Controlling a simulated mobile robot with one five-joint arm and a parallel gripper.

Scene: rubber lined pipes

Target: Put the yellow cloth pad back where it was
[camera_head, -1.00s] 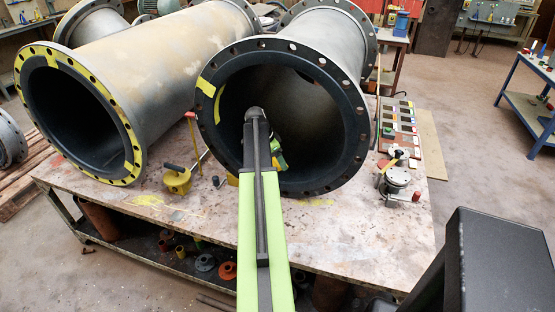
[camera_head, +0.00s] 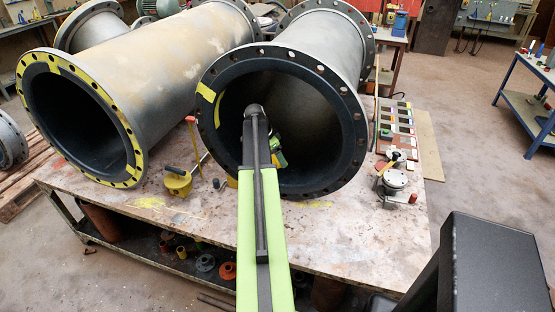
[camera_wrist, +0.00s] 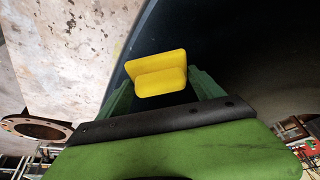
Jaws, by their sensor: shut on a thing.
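The yellow cloth pad (camera_wrist: 157,72) shows in the wrist view as a yellow block with a raised ridge. It sits between the green fingers of my gripper (camera_wrist: 160,88), which is shut on it. In the head view my gripper (camera_head: 278,155) is at the mouth of the right-hand dark-lined pipe (camera_head: 344,120), low and left of its middle. In the wrist view the dark pipe lining lies behind the pad.
A second pipe (camera_head: 150,60) with a yellow-marked flange lies to the left. The table's front right is mostly clear.

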